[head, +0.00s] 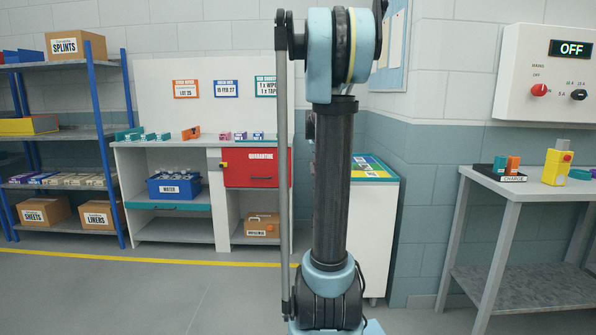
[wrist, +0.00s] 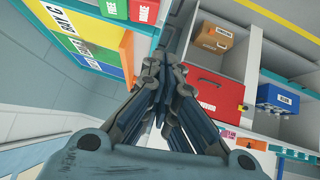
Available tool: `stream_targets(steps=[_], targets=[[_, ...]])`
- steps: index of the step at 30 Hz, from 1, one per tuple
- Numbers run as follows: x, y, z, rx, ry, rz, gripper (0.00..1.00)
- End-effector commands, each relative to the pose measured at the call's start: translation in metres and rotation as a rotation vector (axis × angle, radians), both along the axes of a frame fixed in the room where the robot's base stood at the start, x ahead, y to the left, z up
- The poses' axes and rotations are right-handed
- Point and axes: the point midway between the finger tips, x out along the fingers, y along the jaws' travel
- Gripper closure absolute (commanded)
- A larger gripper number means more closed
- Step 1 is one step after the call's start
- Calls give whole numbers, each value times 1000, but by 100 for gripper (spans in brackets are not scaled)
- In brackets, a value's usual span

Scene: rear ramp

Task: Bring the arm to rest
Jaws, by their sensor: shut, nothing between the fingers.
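My gripper (wrist: 163,68) shows in the wrist view with its two dark linkage fingers drawn together at the tips and nothing between them. It is held in the air, apart from the furniture beyond it. In the head view my arm (head: 332,180) stands upright in the middle of the picture, its blue and black elbow at the top edge. My gripper cannot be made out in the head view.
A white workbench (head: 202,138) with a red drawer (head: 258,168) stands behind my arm. A white cabinet (head: 365,235) with a coloured top is close behind it. Shelving (head: 95,132) stands left, a grey table (head: 535,188) right. The floor at left is clear.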

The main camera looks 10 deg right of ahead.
Motion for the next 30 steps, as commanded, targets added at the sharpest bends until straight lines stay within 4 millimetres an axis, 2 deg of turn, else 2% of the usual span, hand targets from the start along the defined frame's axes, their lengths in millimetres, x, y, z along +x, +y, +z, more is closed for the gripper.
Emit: stream_targets(steps=[5, 14, 23, 30], targets=[[-40, 24, -7, 21, 44, 16, 100], [-142, 78, -37, 70, 165, 59, 100], [-245, 121, -79, 114, 289, 105, 100], [-326, 148, -121, 145, 389, 144, 100]])
